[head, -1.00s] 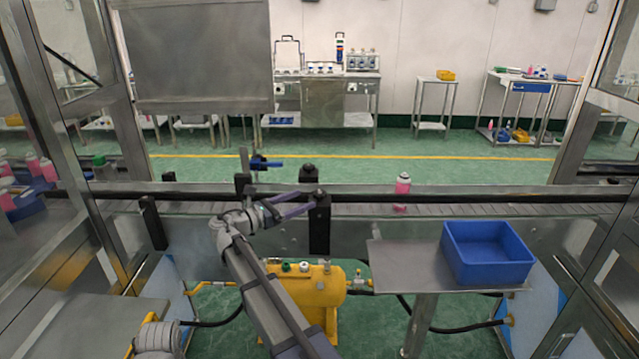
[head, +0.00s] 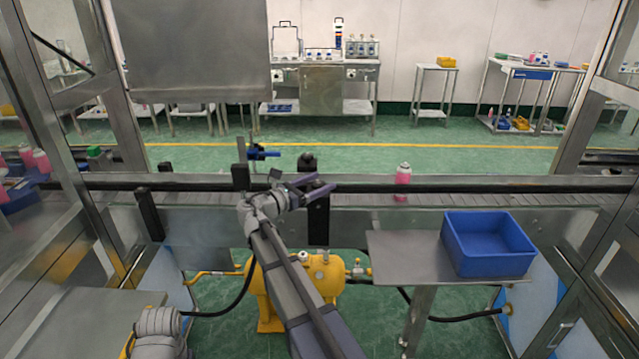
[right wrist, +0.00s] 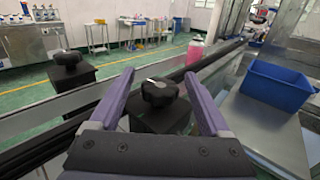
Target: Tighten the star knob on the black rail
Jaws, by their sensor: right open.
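A black star knob (right wrist: 159,92) sits on top of a black block in the right wrist view, in front of the black rail (right wrist: 215,58). My right gripper (right wrist: 160,76) has two purple fingers, spread open, one on each side of this knob with gaps between. In the head view my right gripper (head: 325,182) is at the top of a black post (head: 318,222) by the rail, and its fingers partly hide the knob. A second black knob (head: 307,158) stands just beyond the rail; it also shows in the right wrist view (right wrist: 67,58). My left gripper is out of sight.
A pink bottle with a white cap (head: 403,182) stands on the conveyor (head: 460,200) to the right. A blue bin (head: 488,244) sits on a metal side table (head: 398,250). A yellow tank (head: 322,272) is below. Another black post (head: 150,215) stands left.

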